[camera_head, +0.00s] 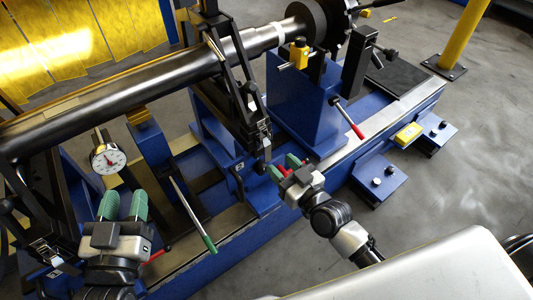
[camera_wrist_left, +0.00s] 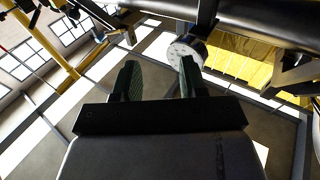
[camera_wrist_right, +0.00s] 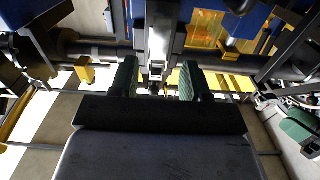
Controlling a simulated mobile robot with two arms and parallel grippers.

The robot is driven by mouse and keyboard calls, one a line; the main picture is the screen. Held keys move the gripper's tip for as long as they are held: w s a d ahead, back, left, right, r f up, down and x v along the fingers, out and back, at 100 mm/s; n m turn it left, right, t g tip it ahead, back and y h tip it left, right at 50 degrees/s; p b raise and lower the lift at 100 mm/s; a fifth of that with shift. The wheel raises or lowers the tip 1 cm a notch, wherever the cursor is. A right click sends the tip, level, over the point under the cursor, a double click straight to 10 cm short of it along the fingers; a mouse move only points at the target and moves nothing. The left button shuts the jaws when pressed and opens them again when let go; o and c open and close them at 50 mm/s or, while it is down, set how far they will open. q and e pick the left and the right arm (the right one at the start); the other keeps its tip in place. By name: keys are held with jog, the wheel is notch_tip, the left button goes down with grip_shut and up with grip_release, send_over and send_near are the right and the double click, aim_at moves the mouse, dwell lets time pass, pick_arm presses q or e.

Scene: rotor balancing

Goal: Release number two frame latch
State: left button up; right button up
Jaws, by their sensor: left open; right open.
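A silver latch (camera_head: 262,128) sits on the black frame (camera_head: 235,105) around the shaft, right of centre. A second silver latch (camera_head: 45,250) sits on the left black frame (camera_head: 60,215); I cannot read which is number two. My right gripper (camera_head: 285,166) is open just below the first latch, with a red handle end near its fingers. In the right wrist view a silver latch part (camera_wrist_right: 157,45) shows between and beyond the fingers (camera_wrist_right: 157,80). My left gripper (camera_head: 124,206) is open and empty below the dial gauge (camera_head: 107,158); the gauge also shows in the left wrist view (camera_wrist_left: 186,50).
The long dark shaft (camera_head: 130,88) crosses the blue machine base. A green-tipped lever (camera_head: 193,215) stands between my grippers. A red-tipped lever (camera_head: 347,118) is right of the frame. Open floor lies at right.

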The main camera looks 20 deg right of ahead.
aim_at(269, 152)
jog(key=x, duration=0.5)
jog(key=shift+f+b, duration=0.1)
jog(key=shift+b, duration=0.3)
jog(key=shift+w+a, duration=0.25)
jog(key=shift+w, duration=0.45)
pick_arm(q)
jog(key=r+t, duration=0.1)
jog(key=r+t+h, duration=0.1)
jog(key=s+r+t, duration=0.1)
jog(key=shift+d+r+t, duration=0.25)
jog(key=shift+r+t, duration=0.05)
jog(key=shift+r, duration=0.05)
jog(key=shift+w, duration=0.1)
pick_arm(e)
grip_shut()
